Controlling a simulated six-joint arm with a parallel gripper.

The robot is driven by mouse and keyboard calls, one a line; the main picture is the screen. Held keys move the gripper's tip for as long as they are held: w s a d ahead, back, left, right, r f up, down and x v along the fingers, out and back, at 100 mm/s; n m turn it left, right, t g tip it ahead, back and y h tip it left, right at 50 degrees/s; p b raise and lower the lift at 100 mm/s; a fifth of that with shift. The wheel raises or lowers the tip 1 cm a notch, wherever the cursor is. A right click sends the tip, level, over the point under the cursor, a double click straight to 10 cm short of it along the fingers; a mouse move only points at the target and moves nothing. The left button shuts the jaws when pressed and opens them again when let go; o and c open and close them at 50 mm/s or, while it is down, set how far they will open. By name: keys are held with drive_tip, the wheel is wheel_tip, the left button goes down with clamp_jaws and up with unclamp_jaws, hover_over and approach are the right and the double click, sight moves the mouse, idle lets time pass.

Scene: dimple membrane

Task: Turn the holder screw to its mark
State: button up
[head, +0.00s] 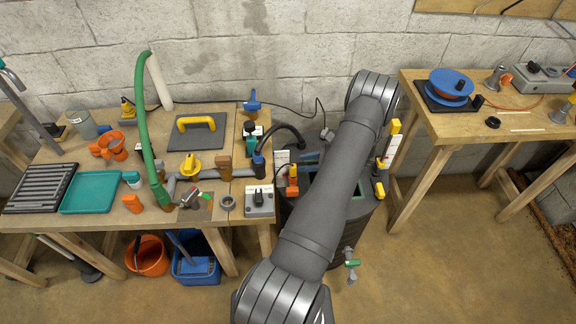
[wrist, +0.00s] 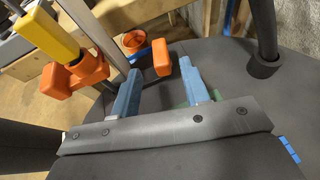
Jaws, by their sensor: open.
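An orange holder part with a yellow block (wrist: 48,32) is at the upper left of the wrist view, beside a pale upright strip. Orange knobs show on it (wrist: 75,80) and further right (wrist: 162,57); I cannot tell which is the holder screw. In the head view an orange and yellow holder (head: 292,182) stands at the tank's left rim, and a yellow one (head: 383,161) at its right. No mark can be made out. My gripper (wrist: 161,66) is open, with two blue-grey fingers apart; nothing is clearly held. In the head view my arm hides most of it.
The dark tank (head: 350,222) stands between the left bench (head: 90,148) and the right bench (head: 425,122). A black hose (head: 287,128) runs to the tank; a dark post meets its lid in the wrist view (wrist: 264,45). Floor right of the tank is clear.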

drive_tip(key=x, duration=0.7)
drive_tip(key=shift+a+f, duration=0.1)
drive_tip(key=shift+a, duration=0.05)
